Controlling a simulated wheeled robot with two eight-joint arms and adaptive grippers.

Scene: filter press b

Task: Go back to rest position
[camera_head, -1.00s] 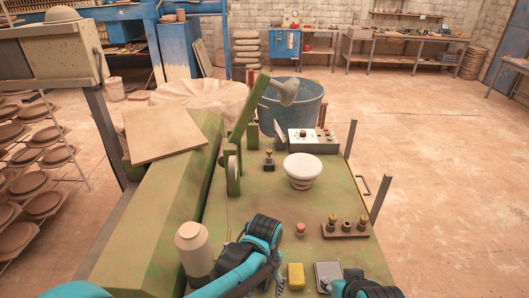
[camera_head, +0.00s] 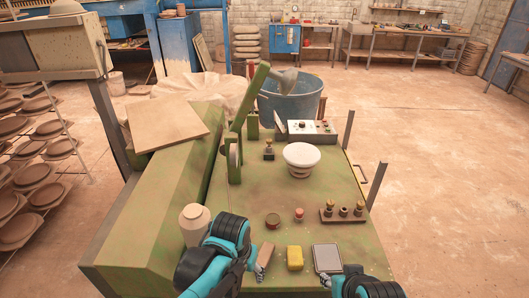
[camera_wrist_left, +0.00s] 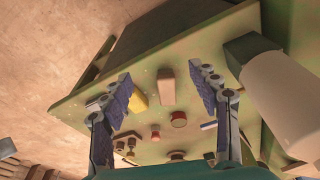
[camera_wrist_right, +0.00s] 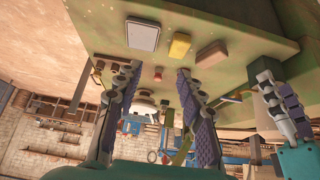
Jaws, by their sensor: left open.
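My left gripper (camera_head: 254,264) is over the near edge of the green bench (camera_head: 240,215), beside a pinkish-brown block (camera_head: 265,255). In the left wrist view its two fingers (camera_wrist_left: 168,105) stand wide apart with nothing held; the block (camera_wrist_left: 168,86) lies on the bench beyond them. My right gripper (camera_head: 330,280) is low at the near right, by a grey square pad (camera_head: 327,258). In the right wrist view its fingers (camera_wrist_right: 158,75) are apart and empty. My left gripper (camera_wrist_right: 285,105) also shows at the right there.
A yellow sponge (camera_head: 295,258), a dark red round tin (camera_head: 273,220) and a red button (camera_head: 299,214) are on the bench. A pale bottle (camera_head: 194,222) stands close to my left arm. A white bowl-like piece (camera_head: 301,157) and a rack with brass fittings (camera_head: 343,213) lie farther back.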

